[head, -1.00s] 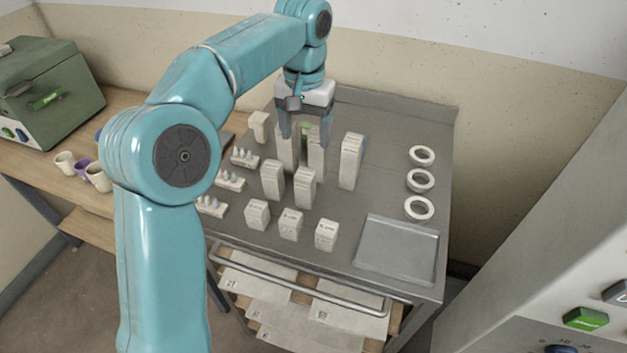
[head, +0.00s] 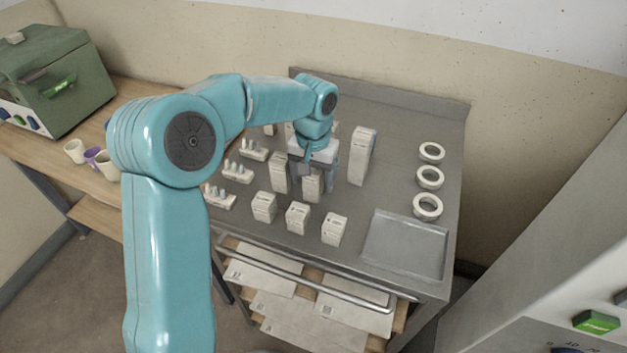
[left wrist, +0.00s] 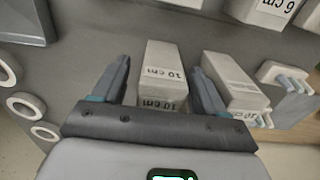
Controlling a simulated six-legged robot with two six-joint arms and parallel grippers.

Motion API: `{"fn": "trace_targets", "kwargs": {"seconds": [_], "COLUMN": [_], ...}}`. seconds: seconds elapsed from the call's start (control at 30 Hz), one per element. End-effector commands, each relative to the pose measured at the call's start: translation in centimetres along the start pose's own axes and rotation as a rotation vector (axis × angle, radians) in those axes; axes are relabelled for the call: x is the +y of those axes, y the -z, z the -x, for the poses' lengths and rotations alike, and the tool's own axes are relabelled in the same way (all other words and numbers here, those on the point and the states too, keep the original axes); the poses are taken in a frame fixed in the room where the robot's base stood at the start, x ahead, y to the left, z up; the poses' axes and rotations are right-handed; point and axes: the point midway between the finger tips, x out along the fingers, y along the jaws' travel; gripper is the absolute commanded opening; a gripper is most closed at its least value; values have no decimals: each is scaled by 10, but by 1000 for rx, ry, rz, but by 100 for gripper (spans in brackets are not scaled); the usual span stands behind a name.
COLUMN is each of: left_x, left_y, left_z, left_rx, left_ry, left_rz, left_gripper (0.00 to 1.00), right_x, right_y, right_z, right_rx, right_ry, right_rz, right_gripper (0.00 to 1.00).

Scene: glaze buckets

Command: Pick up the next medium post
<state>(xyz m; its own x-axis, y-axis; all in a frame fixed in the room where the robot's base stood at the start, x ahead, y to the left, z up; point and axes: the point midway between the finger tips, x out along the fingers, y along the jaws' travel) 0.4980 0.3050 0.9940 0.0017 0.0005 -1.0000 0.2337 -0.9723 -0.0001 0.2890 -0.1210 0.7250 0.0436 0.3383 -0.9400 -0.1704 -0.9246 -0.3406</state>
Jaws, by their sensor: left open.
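Two medium posts, pale blocks marked 10 cm, stand upright in the middle row on the grey cart top. My left gripper (head: 315,176) is open and low over the right-hand medium post (head: 312,187). In the left wrist view this post (left wrist: 162,72) stands between the two open fingers (left wrist: 160,80), with a visible gap on the left; contact on the right cannot be told. The other medium post (head: 279,174) is just outside one finger, and it also shows in the left wrist view (left wrist: 235,82). My right gripper is not in view.
Short posts (head: 297,217) stand in front, and a tall post (head: 361,157) behind to the right. Other posts behind are partly hidden by my arm. Small racks (head: 238,173) are at left. White rings (head: 430,177) and an empty tray (head: 404,245) are at right.

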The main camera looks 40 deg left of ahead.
Motion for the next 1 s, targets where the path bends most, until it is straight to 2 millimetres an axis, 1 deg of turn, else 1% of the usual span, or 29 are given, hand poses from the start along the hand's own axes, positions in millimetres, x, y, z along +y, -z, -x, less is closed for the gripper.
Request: {"fn": "trace_targets", "kwargs": {"seconds": [0.03, 0.13, 0.37, 0.4, 0.47, 0.5, 0.57, 0.6, 0.87, 1.0], "left_x": [0, 0, 0, 0, 0, 0, 0, 0, 0, 0], "left_y": [0, 1, 2, 2, 2, 2, 2, 2, 2, 2], "left_z": [-7, -15, -16, -16, -16, -16, -16, -16, -14, -4], "left_rx": [-3, -1, 1, 1, 1, 1, 0, 2, 1, 3], "left_ry": [1, 1, 0, 0, 0, 0, 0, 0, 0, 0], "left_rz": [0, 1, 0, 0, 0, 0, 0, 0, 0, 0], "left_gripper": [72, 72, 72, 59, 40, 27, 7, 4, 4, 4], "right_x": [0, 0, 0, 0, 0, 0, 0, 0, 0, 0], "right_y": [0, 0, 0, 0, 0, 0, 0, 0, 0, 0], "right_z": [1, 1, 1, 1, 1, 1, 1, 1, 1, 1], "right_rx": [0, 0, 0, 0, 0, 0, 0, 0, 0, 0], "right_ry": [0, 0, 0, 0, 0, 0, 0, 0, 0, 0], "right_rz": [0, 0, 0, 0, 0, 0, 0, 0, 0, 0], "right_gripper": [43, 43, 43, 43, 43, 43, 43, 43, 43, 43]}}
